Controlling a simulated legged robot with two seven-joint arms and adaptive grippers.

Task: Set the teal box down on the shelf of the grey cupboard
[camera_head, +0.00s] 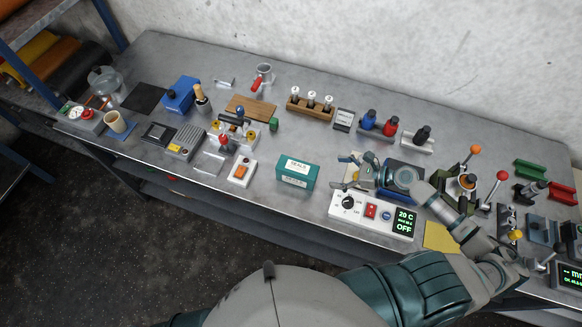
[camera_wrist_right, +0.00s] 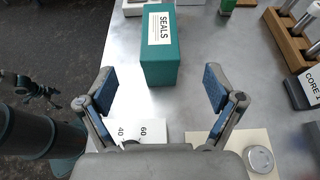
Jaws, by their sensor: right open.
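The teal box (camera_head: 296,174) stands upright on the grey workbench near its front edge, with a white SEALS label on top. It also shows in the right wrist view (camera_wrist_right: 160,62), straight ahead of the fingers. My right gripper (camera_head: 352,172) is just right of the box, open and empty, with its fingers pointing at it. In the right wrist view the gripper (camera_wrist_right: 160,88) has its two fingers wide apart, one to each side of the box's line, and the box lies beyond them. My left gripper cannot be made out. No grey cupboard shows in either view.
A white control box (camera_head: 372,215) reading OFF lies under my right gripper. A white switch box (camera_head: 241,171) stands left of the teal box. A wooden rack (camera_head: 310,108) and coloured bottles stand behind. Bare bench surrounds the teal box. A blue-framed rack is at the far left.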

